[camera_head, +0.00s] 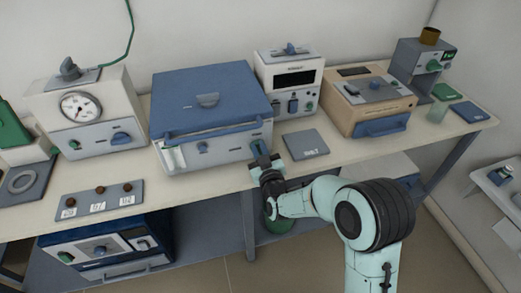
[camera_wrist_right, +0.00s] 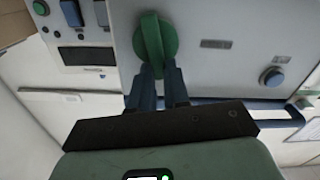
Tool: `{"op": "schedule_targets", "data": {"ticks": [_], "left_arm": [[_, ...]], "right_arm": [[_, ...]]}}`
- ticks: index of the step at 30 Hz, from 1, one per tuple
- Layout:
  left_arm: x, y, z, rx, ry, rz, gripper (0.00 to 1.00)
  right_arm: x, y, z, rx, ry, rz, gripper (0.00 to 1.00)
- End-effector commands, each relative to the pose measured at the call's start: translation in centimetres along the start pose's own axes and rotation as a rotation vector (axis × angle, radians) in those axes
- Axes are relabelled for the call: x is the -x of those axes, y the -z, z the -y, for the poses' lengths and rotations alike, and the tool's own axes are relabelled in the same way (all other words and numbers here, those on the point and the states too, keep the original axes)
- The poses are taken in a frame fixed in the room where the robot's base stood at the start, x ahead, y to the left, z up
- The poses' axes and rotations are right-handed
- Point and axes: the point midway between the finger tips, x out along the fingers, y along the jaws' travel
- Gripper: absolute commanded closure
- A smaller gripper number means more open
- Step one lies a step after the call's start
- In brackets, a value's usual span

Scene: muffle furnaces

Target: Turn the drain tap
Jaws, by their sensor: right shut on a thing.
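The green tap (camera_wrist_right: 155,38) is a round knob with a raised grip bar. It sits on the grey front panel (camera_wrist_right: 225,70) of the blue-lidded machine (camera_head: 205,100). My right gripper (camera_wrist_right: 158,76) is shut on the grip bar of the tap, one finger on each side. In the head view my right gripper (camera_head: 262,158) is at the right end of the machine's front and hides the tap. My left gripper is in neither view.
A blue round button (camera_wrist_right: 271,77) is on the same panel. A white device with a dark display (camera_head: 293,79) stands close to the right. A grey labelled plate (camera_head: 306,144) lies on the bench (camera_head: 350,153) beside my right gripper.

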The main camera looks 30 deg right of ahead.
Motion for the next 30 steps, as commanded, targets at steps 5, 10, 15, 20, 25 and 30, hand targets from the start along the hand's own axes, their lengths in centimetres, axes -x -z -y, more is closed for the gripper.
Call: {"op": "schedule_targets", "data": {"ticks": [5,10,15,20,25,30], "left_arm": [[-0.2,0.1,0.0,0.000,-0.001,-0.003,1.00],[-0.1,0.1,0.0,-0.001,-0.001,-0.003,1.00],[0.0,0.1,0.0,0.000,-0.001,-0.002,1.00],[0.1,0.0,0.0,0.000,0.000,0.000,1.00],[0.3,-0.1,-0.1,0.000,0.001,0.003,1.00],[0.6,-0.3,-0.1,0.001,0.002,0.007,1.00]], "right_arm": [[0.0,-0.1,0.5,0.163,0.000,0.000,1.00],[0.0,-0.1,0.9,0.325,0.001,0.000,1.00],[0.0,-0.3,1.3,0.486,0.002,0.001,1.00],[0.0,-0.5,1.6,0.639,0.002,-0.001,1.00],[0.0,-0.8,1.9,0.800,0.002,0.000,1.00],[0.0,-1.0,2.2,0.960,0.002,-0.001,1.00]]}}
